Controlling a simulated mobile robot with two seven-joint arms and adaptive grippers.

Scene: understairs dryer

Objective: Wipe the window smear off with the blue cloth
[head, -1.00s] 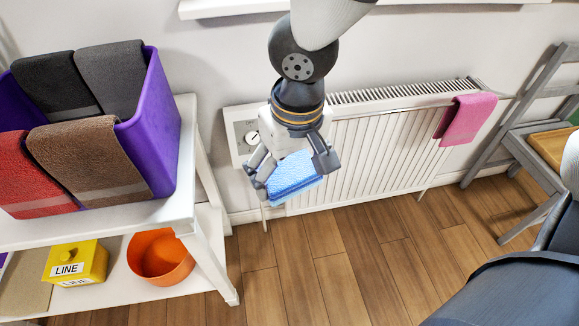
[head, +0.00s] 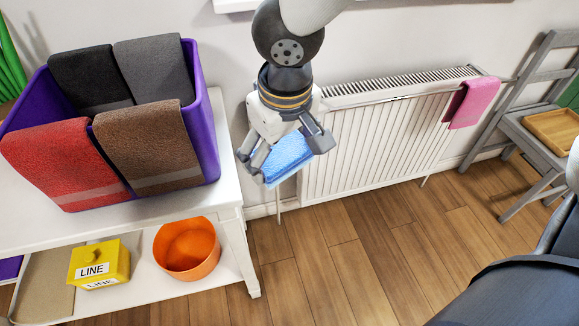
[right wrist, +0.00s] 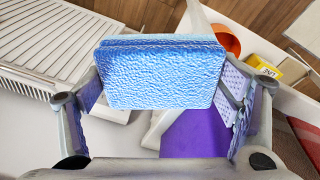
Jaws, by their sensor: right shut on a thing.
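The blue cloth (head: 288,158) is a thick folded pad with a bumpy surface. My right gripper (head: 286,160) is shut on it and holds it in the air in front of the wall, left of the radiator. In the right wrist view the cloth (right wrist: 160,75) sits between the two fingers and hides part of what is behind it. The window smear is not in view; only a strip of white sill (head: 232,5) shows at the top edge. My left gripper is not in view.
A white shelf table (head: 228,190) at left bears a purple crate (head: 207,140) draped with several towels. Below are an orange bowl (head: 187,249) and a yellow LINE box (head: 98,265). A radiator (head: 375,145) with a pink cloth (head: 472,102) and a grey chair (head: 540,130) stand right. Floor between is clear.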

